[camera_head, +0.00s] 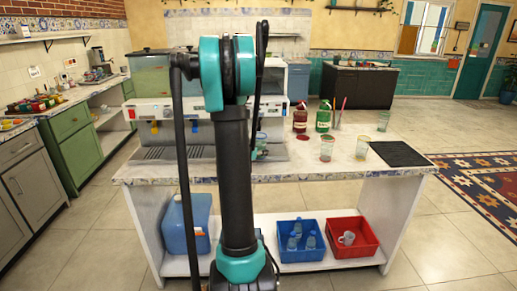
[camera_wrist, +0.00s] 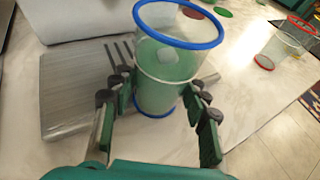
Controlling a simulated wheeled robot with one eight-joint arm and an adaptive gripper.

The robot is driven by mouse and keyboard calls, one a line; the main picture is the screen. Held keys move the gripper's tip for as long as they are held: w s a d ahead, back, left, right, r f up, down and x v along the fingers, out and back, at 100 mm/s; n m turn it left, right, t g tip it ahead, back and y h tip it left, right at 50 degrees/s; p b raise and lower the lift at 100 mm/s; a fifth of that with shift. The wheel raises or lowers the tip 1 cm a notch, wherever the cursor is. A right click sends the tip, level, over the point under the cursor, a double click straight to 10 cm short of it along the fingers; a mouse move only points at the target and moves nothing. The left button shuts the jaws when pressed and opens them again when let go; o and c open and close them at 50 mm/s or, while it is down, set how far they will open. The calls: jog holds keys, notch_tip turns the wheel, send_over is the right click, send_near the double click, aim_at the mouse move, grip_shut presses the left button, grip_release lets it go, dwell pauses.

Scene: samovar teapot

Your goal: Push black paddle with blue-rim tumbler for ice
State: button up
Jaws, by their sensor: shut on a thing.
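The blue-rim tumbler (camera_wrist: 160,85) is clear, with a blue rim, a blue base edge and greenish contents or tint that I cannot identify. My gripper (camera_wrist: 158,92) is shut on it, with a finger on each side, and it looks roughly upright in the wrist view. In the head view, my arm hides most of the gripper and tumbler. The dispenser machine (camera_head: 152,104) stands at the left of the counter, with a yellow paddle and a blue paddle (camera_head: 154,127) on its front. I cannot make out the black paddle; my arm covers part of the machine.
Other tumblers (camera_head: 327,148) stand on the counter (camera_head: 300,171) to the right, near a red bottle (camera_head: 300,118) and a green bottle (camera_head: 323,119). A red-rim tumbler (camera_wrist: 279,45) shows in the wrist view. A black mat (camera_head: 400,154) lies at the right end.

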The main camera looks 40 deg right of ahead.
jog(key=shift+s+a, duration=0.4)
jog(key=shift+s, duration=0.25)
jog(key=shift+s+a, duration=0.4)
jog(key=shift+s, duration=0.3)
jog(key=shift+s+a, duration=0.4)
jog(key=shift+s, duration=0.25)
jog(key=shift+w+d, duration=1.15)
jog(key=shift+w, duration=0.7)
jog(key=shift+w+d, duration=1.1)
jog(key=shift+w, duration=0.8)
jog(key=shift+w+d, duration=1.15)
jog(key=shift+w, duration=0.7)
jog(key=shift+w+d, duration=0.45)
jog(key=shift+w, duration=0.35)
jog(key=shift+s+a, duration=0.4)
jog(key=shift+s, duration=0.3)
jog(key=shift+s+a, duration=0.45)
jog(key=shift+s, duration=0.3)
jog(key=shift+s+a, duration=0.4)
jog(key=shift+s, duration=0.3)
